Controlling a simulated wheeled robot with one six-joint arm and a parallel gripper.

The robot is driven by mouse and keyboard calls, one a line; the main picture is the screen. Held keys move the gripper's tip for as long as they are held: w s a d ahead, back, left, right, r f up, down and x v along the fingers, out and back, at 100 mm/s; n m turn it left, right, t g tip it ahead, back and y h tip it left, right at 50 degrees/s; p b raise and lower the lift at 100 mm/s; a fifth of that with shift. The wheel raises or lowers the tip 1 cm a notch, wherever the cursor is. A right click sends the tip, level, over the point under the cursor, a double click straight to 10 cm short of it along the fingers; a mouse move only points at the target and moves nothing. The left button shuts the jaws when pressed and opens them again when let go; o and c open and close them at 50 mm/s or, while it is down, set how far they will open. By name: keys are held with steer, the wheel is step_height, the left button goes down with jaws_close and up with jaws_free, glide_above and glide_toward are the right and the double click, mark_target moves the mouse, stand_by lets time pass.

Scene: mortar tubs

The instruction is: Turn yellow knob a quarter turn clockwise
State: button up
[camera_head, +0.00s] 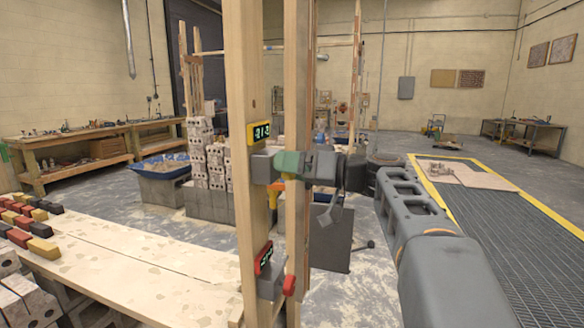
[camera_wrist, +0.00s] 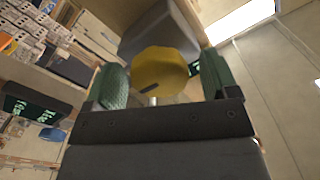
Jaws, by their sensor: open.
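My gripper (camera_wrist: 164,80) is open, with one green finger pad on each side of the knob. Small gaps seem to show, but contact is hard to judge. In the head view my gripper (camera_head: 290,164) is at the wooden posts, in front of the grey housing. A bit of yellow (camera_head: 276,190) shows just below it; most of the knob is hidden there. A yellow-framed display (camera_head: 260,132) sits above.
Lower on the posts are a red-framed display (camera_head: 264,258) and a red knob (camera_head: 289,285). Wooden posts (camera_head: 246,90) stand close to my gripper. A long bench (camera_head: 150,265) with coloured blocks lies to the left. Open floor and a yellow-edged grate (camera_head: 490,215) lie to the right.

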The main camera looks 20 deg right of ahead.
steer(key=shift+c, duration=0.2)
steer(key=c, duration=0.9)
steer(key=shift+m, duration=0.4)
steer(key=m, duration=0.4)
steer(key=shift+p, duration=0.35)
steer(key=m+p, duration=0.1)
steer(key=m, duration=0.3)
steer(key=shift+m+p, duration=0.3)
steer(key=m+p, duration=0.2)
steer(key=m, duration=0.3)
steer(key=shift+p, duration=0.4)
steer(key=shift+f+m+p, duration=0.15)
steer(key=shift+m+p, duration=0.65)
steer(key=shift+m, duration=0.6)
